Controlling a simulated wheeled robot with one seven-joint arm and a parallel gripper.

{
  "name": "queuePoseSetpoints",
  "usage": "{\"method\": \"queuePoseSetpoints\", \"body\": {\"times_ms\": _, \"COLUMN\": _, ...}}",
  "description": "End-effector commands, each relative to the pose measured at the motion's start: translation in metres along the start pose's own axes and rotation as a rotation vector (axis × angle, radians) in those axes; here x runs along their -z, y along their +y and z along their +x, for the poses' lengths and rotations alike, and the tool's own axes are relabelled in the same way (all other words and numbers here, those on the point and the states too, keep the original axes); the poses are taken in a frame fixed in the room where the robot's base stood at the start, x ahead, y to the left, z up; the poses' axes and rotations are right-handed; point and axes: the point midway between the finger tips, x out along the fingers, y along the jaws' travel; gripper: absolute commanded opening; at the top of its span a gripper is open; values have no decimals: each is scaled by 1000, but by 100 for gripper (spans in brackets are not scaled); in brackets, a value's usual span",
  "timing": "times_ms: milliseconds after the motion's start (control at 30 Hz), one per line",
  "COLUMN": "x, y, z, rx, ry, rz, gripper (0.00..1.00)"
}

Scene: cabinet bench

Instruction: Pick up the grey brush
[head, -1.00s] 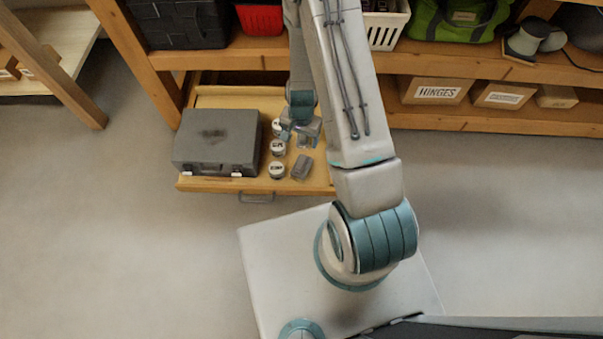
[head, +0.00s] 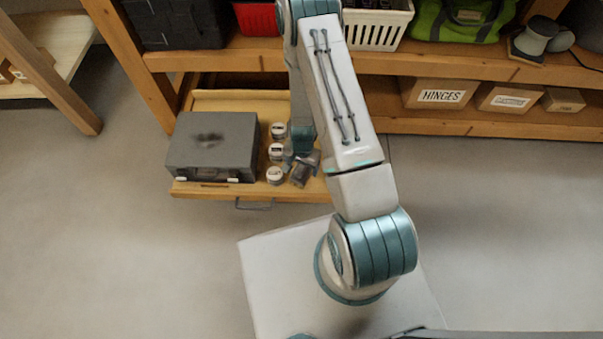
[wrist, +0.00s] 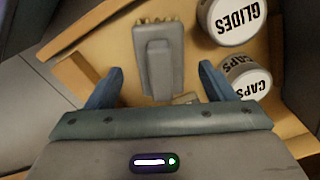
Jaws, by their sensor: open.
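The grey brush (wrist: 158,62) lies in the open wooden drawer, with its short tan bristles toward the top of the wrist view. My gripper (wrist: 160,87) is open, its two blue fingers apart on either side of the brush's handle end. Clear gaps show between the fingers and the brush in that view, and nothing is held. In the head view my gripper (head: 303,163) is low over the drawer and partly hides the brush (head: 298,178).
Several white tubs stand close beside the brush; one labelled GLIDES (wrist: 232,22) and one labelled CAPS (wrist: 246,76) are near the right finger. A grey case (head: 210,148) fills the drawer's left side. The shelf (head: 450,65) overhangs the drawer's back.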

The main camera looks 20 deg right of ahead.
Motion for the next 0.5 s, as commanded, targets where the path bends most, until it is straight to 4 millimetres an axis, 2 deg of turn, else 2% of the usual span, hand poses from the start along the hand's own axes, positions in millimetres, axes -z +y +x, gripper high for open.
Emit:
{"method": "queuePoseSetpoints", "body": {"times_ms": 33, "x": -1, "y": 0, "z": 12, "rx": -1, "ry": -1, "rz": 0, "gripper": 76}}
{"method": "queuePoseSetpoints", "body": {"times_ms": 233, "x": -1, "y": 0, "z": 40, "rx": -1, "ry": -2, "rz": 0, "gripper": 76}}
{"method": "queuePoseSetpoints", "body": {"times_ms": 500, "x": 0, "y": -1, "z": 42, "rx": 0, "ry": -1, "rz": 0, "gripper": 76}}
